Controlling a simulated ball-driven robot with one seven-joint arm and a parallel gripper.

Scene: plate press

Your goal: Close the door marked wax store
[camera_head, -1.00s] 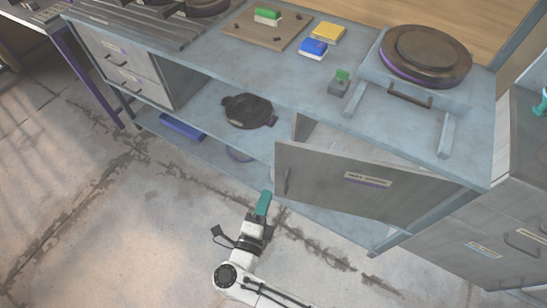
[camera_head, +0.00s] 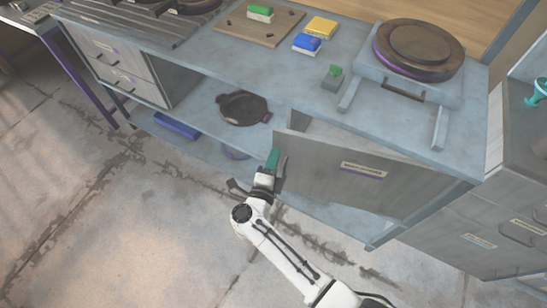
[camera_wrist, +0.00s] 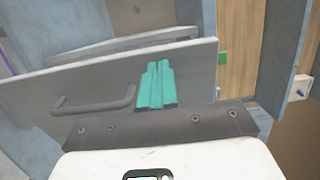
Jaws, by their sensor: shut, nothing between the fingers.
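The grey door with a label (camera_head: 370,185) hangs part open at the right of the bench front. The label is too small to read surely. Its free edge is at the left, with a dark handle (camera_head: 283,173) near that edge. My gripper (camera_head: 272,158) has teal fingers, shut and empty, beside the door's free edge and close to the handle. In the wrist view the teal fingers (camera_wrist: 155,85) stand together in front of the door face (camera_wrist: 200,65), just right of the handle (camera_wrist: 98,102). I cannot tell whether they touch the door.
A dark round pan (camera_head: 243,108) and a blue item (camera_head: 177,125) lie on the open shelves left of the door. A round plate press (camera_head: 420,50) and coloured blocks stand on the bench top. The floor in front is clear.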

